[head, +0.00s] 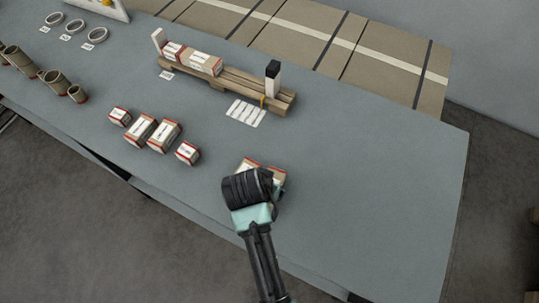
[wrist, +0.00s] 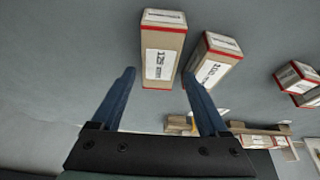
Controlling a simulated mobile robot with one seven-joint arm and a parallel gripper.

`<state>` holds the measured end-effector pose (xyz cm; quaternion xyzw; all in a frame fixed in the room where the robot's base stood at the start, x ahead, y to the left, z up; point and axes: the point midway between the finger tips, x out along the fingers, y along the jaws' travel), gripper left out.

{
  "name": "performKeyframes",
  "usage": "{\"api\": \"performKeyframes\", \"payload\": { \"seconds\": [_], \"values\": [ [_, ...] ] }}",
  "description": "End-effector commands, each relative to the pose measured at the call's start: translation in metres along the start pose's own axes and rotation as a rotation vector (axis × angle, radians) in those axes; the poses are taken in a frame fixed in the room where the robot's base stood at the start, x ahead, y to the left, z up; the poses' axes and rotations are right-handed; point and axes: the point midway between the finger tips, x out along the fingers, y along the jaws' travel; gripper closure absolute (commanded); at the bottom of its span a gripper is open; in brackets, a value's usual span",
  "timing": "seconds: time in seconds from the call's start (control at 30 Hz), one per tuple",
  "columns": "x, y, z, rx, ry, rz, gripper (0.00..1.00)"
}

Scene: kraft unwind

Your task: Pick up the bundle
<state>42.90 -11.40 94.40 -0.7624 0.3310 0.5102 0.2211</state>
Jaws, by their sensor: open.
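Several small kraft-paper bundles with red edges and white labels are on the table; the frames do not show which one the task means. Two stand by my gripper (head: 250,187): one bundle (head: 249,163) and another bundle (head: 279,178), both partly hidden by it in the head view. In the wrist view, a bundle labelled 125 (wrist: 162,52) lies ahead, between and just beyond the open fingers (wrist: 158,78). A second bundle (wrist: 214,62) is just right of it, close to the right finger. My gripper holds nothing.
A row of several similar bundles (head: 153,132) stands to the left. Behind is a wooden rack (head: 228,87) with upright end posts and more bundles on it. Cardboard tubes (head: 56,82) and rings (head: 75,26) are at far left. The table's right part (head: 390,180) is clear.

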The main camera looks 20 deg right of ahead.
Motion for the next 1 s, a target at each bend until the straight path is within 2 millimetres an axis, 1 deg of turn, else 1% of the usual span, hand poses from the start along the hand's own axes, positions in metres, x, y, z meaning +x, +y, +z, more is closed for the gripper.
{"api": "performKeyframes", "payload": {
  "seconds": [0.2,0.33,0.47,0.67,0.7,0.77,0.8,0.87,1.0],
  "values": [
    [0.026,0.002,0.004,0.001,-0.004,0.003,0.22],
    [0.041,0.001,0.004,0.002,-0.001,0.001,0.22],
    [0.048,0.001,0.004,0.001,0.0,0.0,0.22],
    [0.048,0.001,0.004,0.001,0.0,0.0,0.22],
    [0.048,0.001,0.004,0.0,0.0,0.0,0.26],
    [0.048,0.001,0.004,0.0,0.0,0.0,0.37],
    [0.048,0.001,0.004,0.0,0.0,0.0,0.44],
    [0.048,0.001,0.004,0.0,0.0,0.0,0.55],
    [0.048,0.001,0.004,0.0,0.0,0.0,0.8]
  ]
}}
